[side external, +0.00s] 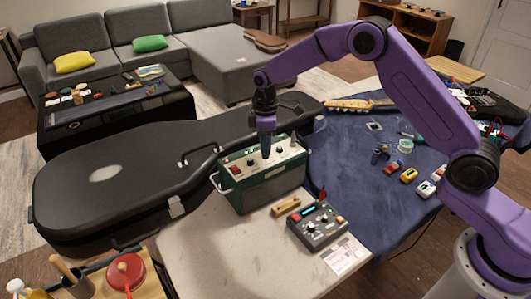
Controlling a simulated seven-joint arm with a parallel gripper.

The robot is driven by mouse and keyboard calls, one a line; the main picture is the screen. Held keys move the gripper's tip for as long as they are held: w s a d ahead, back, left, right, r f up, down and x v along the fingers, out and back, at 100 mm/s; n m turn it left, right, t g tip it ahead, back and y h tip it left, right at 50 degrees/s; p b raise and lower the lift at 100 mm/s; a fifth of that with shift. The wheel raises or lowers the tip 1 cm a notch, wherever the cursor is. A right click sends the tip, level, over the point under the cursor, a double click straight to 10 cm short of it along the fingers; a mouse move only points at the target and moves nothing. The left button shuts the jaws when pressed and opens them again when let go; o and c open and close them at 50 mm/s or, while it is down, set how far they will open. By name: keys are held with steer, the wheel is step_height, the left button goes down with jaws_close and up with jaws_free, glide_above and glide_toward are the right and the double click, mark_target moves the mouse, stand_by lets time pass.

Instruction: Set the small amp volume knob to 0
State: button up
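The small amp (262,192) is a dark green box with a pale control panel on top and light handles at its ends. It stands upright on the light table. Its panel carries a red part at the left and several small dark knobs (250,162). Labels and pointer marks are too small to read, so I cannot tell which knob is volume or how it is set. My gripper (266,154) points down at the middle of the panel, at or just above it. Its fingers are dark and small, and they hide part of the panel. I cannot tell whether they touch a knob.
A black guitar case (110,180) lies close on the left. A grey pedal unit (318,226) and a small wooden block (286,206) sit in front right of the amp. A blue cloth (355,185) at right holds small coloured pedals and tools. The front left tabletop is clear.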

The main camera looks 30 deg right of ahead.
steer(key=shift+f, duration=1.3)
stand_by(0.4)
steer(key=shift+r, duration=0.15)
stand_by(0.4)
steer(key=c, duration=0.5)
